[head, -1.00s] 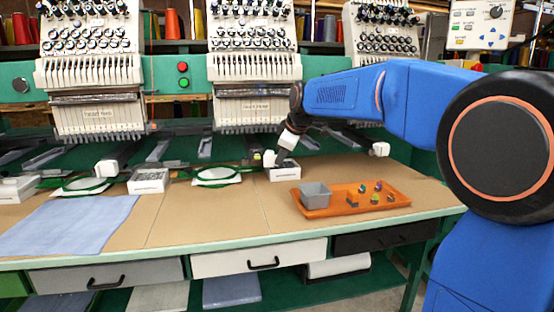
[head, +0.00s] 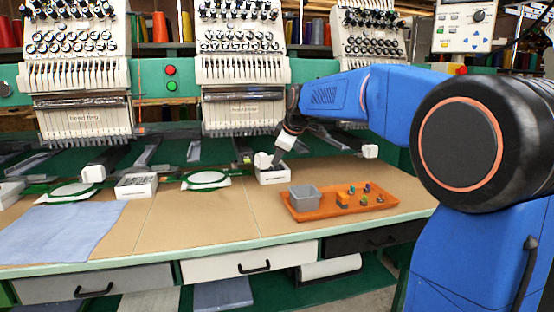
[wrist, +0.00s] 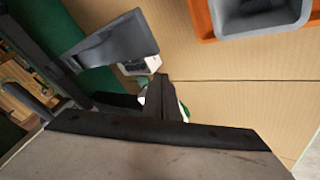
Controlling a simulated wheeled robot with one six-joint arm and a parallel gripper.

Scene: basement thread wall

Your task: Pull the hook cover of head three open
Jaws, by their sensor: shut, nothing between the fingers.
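The middle embroidery head (head: 243,110) has a label that I read only doubtfully as "head three". Below it, a small white block (head: 262,160), which looks like the hook cover, sits at the end of a machine arm. My gripper (head: 275,163) is beside this block on its right, pointing down, above a small white box. In the wrist view my dark gripper fingers (wrist: 160,95) are together and empty. A white piece (wrist: 144,95) shows just left of their tips, partly hidden by them. I cannot tell whether they touch it.
The white box (head: 273,175) stands under my gripper. A green hoop (head: 207,178) lies to the left. An orange tray (head: 330,208) with a grey bin (head: 305,197) and small coloured pieces is to the right. A blue cloth (head: 62,232) covers the table's left part.

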